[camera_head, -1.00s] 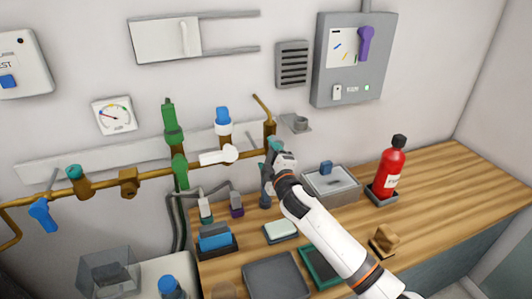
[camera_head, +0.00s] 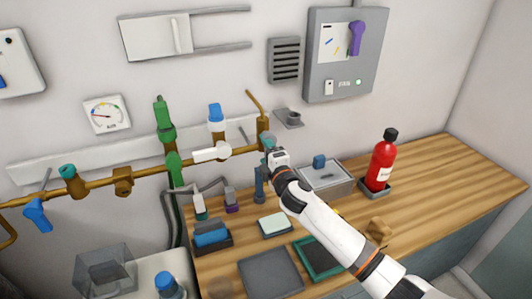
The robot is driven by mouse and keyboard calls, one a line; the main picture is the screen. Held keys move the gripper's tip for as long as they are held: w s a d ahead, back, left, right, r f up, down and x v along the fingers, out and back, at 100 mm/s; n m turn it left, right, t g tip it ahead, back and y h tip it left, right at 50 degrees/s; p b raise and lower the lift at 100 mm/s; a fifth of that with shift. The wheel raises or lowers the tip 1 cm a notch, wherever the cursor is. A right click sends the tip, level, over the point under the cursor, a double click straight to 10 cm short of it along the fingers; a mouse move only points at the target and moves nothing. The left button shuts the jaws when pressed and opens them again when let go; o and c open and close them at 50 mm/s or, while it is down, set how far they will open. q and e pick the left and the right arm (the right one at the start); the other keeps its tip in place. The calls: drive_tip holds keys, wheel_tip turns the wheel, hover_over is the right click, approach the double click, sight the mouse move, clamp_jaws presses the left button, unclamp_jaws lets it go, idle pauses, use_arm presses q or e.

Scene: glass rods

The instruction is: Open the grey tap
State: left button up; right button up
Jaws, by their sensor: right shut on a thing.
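The grey tap seems to be the slate-grey upright piece (camera_head: 260,184) below the right end of the brass pipe. Its upper part is largely hidden by my right gripper. My right gripper (camera_head: 269,147) comes in from the lower right in the head view. It is shut at the top of this piece, beside the vertical brass fitting. The jaws are small and partly covered by the wrist, so the exact grip is hard to see. My left gripper is not in view.
A white tap handle (camera_head: 211,152) and a blue-topped valve (camera_head: 216,117) are close on the left. A grey box (camera_head: 326,181) and a red bottle (camera_head: 381,163) stand to the right. The wooden bench's right end (camera_head: 455,165) is clear.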

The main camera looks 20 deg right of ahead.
drive_tip(key=o, duration=1.4)
drive_tip(key=s, duration=0.4)
drive_tip(key=s+b, duration=0.1)
drive_tip(key=s, duration=0.7)
drive_tip(key=shift+d+b, duration=0.25)
drive_tip(key=shift+b, duration=0.15)
